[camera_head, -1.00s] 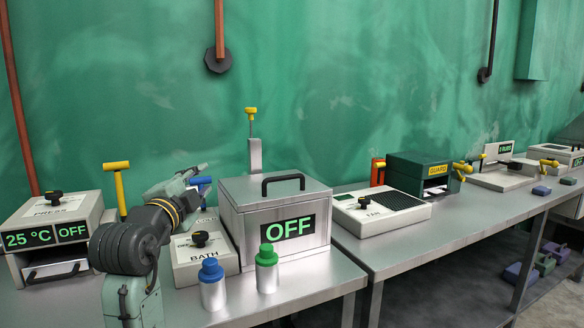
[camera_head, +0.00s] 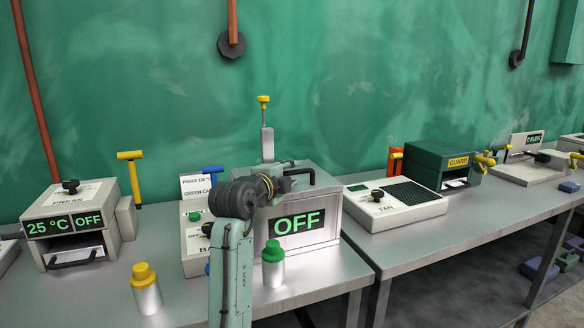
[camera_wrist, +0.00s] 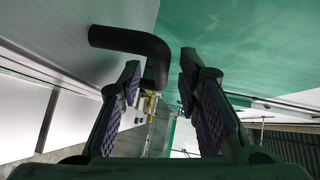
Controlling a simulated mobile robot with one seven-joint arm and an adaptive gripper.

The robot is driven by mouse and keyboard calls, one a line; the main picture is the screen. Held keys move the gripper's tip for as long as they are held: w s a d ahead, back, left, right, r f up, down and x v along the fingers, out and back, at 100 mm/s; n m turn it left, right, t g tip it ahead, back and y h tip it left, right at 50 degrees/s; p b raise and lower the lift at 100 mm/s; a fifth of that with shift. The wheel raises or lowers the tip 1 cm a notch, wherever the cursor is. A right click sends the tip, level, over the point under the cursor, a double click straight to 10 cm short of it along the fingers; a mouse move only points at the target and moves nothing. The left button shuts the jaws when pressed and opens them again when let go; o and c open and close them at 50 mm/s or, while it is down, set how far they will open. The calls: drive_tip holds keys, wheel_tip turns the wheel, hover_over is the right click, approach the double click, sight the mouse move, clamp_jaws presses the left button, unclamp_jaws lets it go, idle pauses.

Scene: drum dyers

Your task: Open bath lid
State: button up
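The bath is a metal box (camera_head: 330,222) with a green OFF display, in the middle of the head view. Its flat lid (camera_head: 326,184) is down. A black bar handle (camera_head: 312,176) stands on the lid, partly hidden by my arm; it also shows as a dark bent bar (camera_wrist: 135,42) in the wrist view. My gripper (camera_wrist: 160,64) is at the handle, with one finger on each side of the handle's downward leg. The fingers stand apart with a gap visible, and I see no firm grip. In the head view my gripper (camera_head: 290,170) is over the lid.
A green-capped bottle (camera_head: 273,266) stands before the bath, and a yellow-capped bottle (camera_head: 146,292) farther left. A blue cap shows beside my arm. A press (camera_head: 75,222) is at left, a fan unit (camera_head: 394,205) at right. A yellow-topped post (camera_head: 265,130) rises behind the bath.

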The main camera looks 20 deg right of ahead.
drive_tip(key=shift+x, duration=0.85)
drive_tip(key=shift+c, duration=0.2)
clamp_jaws()
